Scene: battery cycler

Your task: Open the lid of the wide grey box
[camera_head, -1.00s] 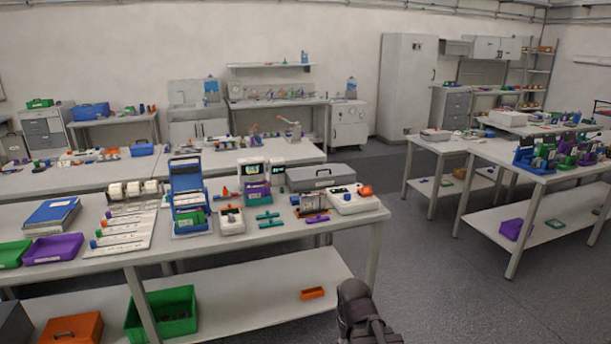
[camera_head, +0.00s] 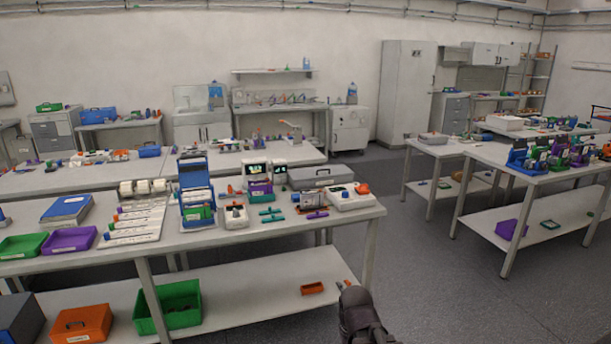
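The wide grey box (camera_head: 318,178) lies at the back right of the near table, with a dark handle on its front. It is low and flat, and its lid looks shut. Devices in front of it hide part of its lower front. My gripper (camera_head: 358,305) shows as a dark shape at the bottom edge, in front of the table's right end. It is well apart from the box and lower in the picture. Its fingers cannot be made out.
A white device (camera_head: 350,198) and a small machine (camera_head: 309,202) stand in front of the box. A blue rack (camera_head: 197,192) stands further left on the near table (camera_head: 240,236). The grey floor (camera_head: 415,265) between this table and the right-hand table (camera_head: 540,172) is clear.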

